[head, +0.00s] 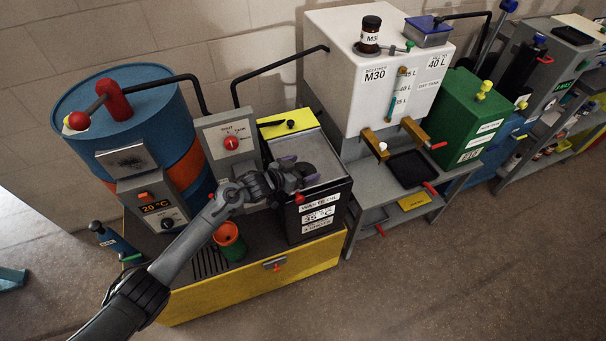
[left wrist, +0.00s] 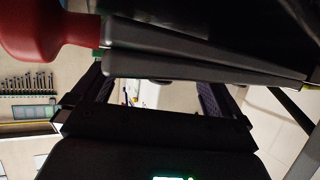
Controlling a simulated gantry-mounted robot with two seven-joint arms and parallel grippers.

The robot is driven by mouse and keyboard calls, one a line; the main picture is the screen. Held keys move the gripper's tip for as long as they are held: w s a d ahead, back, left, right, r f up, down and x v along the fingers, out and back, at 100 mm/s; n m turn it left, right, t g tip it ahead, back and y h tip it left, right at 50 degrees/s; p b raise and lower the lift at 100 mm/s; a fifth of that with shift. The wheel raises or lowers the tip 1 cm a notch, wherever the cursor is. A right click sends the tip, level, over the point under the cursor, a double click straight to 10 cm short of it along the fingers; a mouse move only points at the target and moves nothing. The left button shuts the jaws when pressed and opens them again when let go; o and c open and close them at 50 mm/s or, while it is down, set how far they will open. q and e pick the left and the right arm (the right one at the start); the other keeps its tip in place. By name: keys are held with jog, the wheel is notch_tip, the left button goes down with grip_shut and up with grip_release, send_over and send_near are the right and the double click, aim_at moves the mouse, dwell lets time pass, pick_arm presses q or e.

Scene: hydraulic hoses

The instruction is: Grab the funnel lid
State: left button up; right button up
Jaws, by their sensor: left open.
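A dark box (head: 319,209) with white labels has a grey top (head: 322,149); I take this top to be the funnel lid, but no label confirms it. A small red knob (head: 299,198) shows at its near edge. My left gripper (head: 300,178) is open over the near left part of the top and hides some of it. In the left wrist view, a large red knob (left wrist: 38,25) and a dark grey tapered bar (left wrist: 190,66) cross close in front of the fingers. I cannot tell whether they touch. My right gripper is not in view.
A yellow panel (head: 290,122) with a black handle lies behind the grey top. A grey control box (head: 229,142) and a blue drum (head: 125,115) stand left. A white tank (head: 375,75) stands right. The floor in front is clear.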

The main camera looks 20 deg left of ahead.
pick_arm(q)
jog(key=shift+w+d+f, duration=0.15)
jog(key=shift+w, duration=0.1)
jog(key=c, duration=0.9)
jog(key=shift+f, duration=0.2)
grip_shut()
